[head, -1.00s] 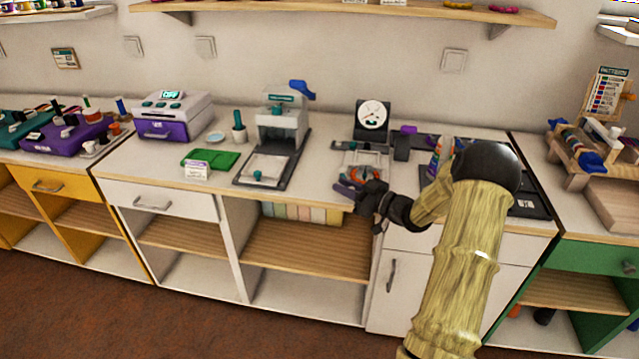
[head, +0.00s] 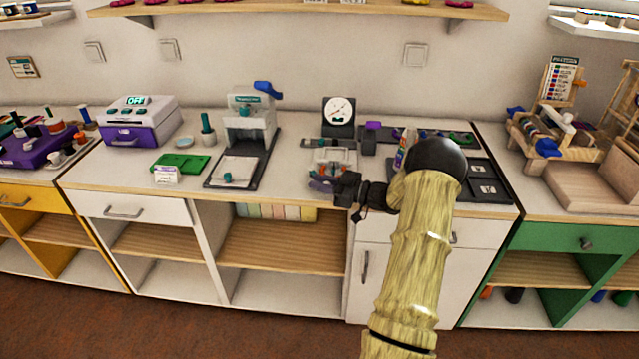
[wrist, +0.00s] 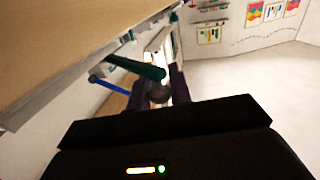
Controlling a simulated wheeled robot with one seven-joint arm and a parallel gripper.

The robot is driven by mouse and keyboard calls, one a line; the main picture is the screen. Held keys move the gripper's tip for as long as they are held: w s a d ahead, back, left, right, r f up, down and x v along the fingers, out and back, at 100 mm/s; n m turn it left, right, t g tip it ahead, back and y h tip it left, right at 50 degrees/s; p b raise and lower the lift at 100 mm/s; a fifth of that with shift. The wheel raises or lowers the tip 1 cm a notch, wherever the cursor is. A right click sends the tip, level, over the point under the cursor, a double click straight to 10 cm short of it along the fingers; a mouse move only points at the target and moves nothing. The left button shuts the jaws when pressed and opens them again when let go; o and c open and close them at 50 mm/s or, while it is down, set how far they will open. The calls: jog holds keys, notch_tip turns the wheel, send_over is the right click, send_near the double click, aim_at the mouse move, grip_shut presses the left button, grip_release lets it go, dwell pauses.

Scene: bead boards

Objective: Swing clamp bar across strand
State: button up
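The clamp station (head: 336,157), a small light frame with reddish parts, stands at the front edge of the white counter, below a round gauge (head: 339,111). I cannot make out the strand or clearly tell which part is the clamp bar. My gripper (head: 336,188) is at the station's front edge and hides part of it. In the wrist view, my gripper's two dark purple fingers (wrist: 160,88) stand apart. A grey rounded thing (wrist: 159,93) shows between them; contact is unclear. A dark green rod (wrist: 136,67) and a blue rod (wrist: 110,87) lie close to the left finger.
A press (head: 247,125) with a teal knob, a green tray (head: 181,162) and a purple-and-white machine (head: 141,121) stand left on the counter. A bottle (head: 402,150) and a dark board (head: 482,181) are right, partly behind my arm. The floor in front is clear.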

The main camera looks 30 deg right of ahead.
jog(key=o, duration=0.3)
jog(key=v, duration=1.7)
jog(key=shift+s+d, duration=0.1)
jog(key=shift+s, duration=0.05)
